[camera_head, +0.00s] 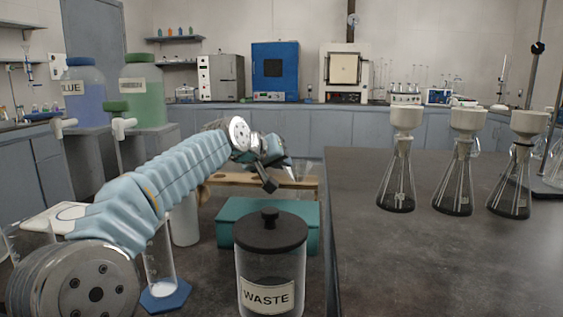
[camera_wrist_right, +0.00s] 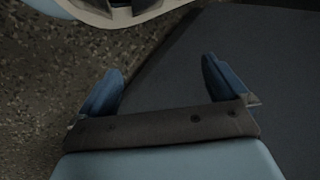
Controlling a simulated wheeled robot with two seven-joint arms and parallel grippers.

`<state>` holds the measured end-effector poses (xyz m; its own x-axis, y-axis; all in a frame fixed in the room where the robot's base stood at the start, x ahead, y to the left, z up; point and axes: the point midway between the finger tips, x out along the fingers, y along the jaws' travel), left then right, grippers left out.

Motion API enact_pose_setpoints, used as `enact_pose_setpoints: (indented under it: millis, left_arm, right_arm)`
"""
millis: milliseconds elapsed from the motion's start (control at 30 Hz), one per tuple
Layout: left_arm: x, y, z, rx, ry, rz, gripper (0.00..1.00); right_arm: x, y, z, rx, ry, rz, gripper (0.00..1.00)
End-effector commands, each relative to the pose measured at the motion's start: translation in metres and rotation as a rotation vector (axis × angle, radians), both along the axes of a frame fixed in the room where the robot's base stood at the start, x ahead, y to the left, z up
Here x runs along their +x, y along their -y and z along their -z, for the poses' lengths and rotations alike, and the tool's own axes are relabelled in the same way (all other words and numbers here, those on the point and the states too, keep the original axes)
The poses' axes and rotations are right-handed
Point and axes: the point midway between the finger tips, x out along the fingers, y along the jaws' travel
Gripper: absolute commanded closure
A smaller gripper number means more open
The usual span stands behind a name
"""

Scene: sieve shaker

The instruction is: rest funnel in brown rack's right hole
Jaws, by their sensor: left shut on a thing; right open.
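The brown rack (camera_head: 302,183) is a low wooden board behind the teal box, partly hidden by my left arm. One hole shows near its left part; its right hole cannot be made out clearly. My left gripper (camera_head: 267,168) is over the rack, shut on a clear, glassy piece that looks like the funnel (camera_head: 286,162). The funnel is mostly hidden by the gripper, and I cannot tell whether it touches the rack. My right gripper (camera_wrist_right: 163,75) is open and empty in the right wrist view.
A waste jar (camera_head: 270,262) with a black lid and a teal box (camera_head: 229,236) stand in front of the rack. A cylinder on a blue base (camera_head: 165,296) stands left. Several funnel-topped flasks (camera_head: 398,170) stand on the dark right counter (camera_head: 430,270), whose front is clear.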

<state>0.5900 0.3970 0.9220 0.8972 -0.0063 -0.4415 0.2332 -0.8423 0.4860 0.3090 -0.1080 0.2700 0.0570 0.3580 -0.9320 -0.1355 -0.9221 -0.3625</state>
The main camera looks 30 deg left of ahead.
Motion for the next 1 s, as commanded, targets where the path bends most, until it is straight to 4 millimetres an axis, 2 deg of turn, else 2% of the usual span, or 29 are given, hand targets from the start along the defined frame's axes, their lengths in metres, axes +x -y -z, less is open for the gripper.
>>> enact_pose_setpoints:
  millis: [33, 100, 133, 200, 300, 333, 667, 1000]
  left_arm:
    - [0.001, 0.003, 0.007, -0.004, -0.015, 0.008, 1.00]
    - [0.001, 0.003, 0.007, -0.004, -0.015, 0.008, 1.00]
    - [0.001, 0.003, 0.007, -0.003, -0.016, 0.007, 0.91]
    - [0.001, 0.003, 0.007, -0.003, -0.016, 0.007, 0.80]
    - [0.001, 0.002, 0.007, -0.004, -0.014, 0.005, 0.65]
    - [0.001, 0.002, 0.007, -0.003, -0.013, 0.005, 0.63]
    - [0.001, 0.001, 0.003, -0.002, -0.010, 0.003, 0.63]
    - [0.000, 0.001, -0.022, -0.002, -0.006, 0.002, 0.63]
  right_arm:
    - [0.000, 0.000, 0.001, 0.000, 0.000, 0.000, 0.00]
    - [0.000, 0.000, 0.001, 0.000, 0.000, 0.000, 0.00]
    - [0.000, 0.000, 0.001, 0.000, 0.000, 0.000, 0.00]
    - [0.000, 0.000, 0.001, 0.000, 0.000, 0.000, 0.00]
    - [0.000, 0.000, 0.001, 0.000, 0.000, 0.000, 0.00]
    - [0.000, 0.000, 0.001, 0.000, 0.000, 0.000, 0.00]
    - [0.000, 0.000, -0.001, 0.000, 0.000, 0.000, 0.00]
    - [0.000, 0.000, -0.023, 0.000, 0.000, 0.000, 0.00]
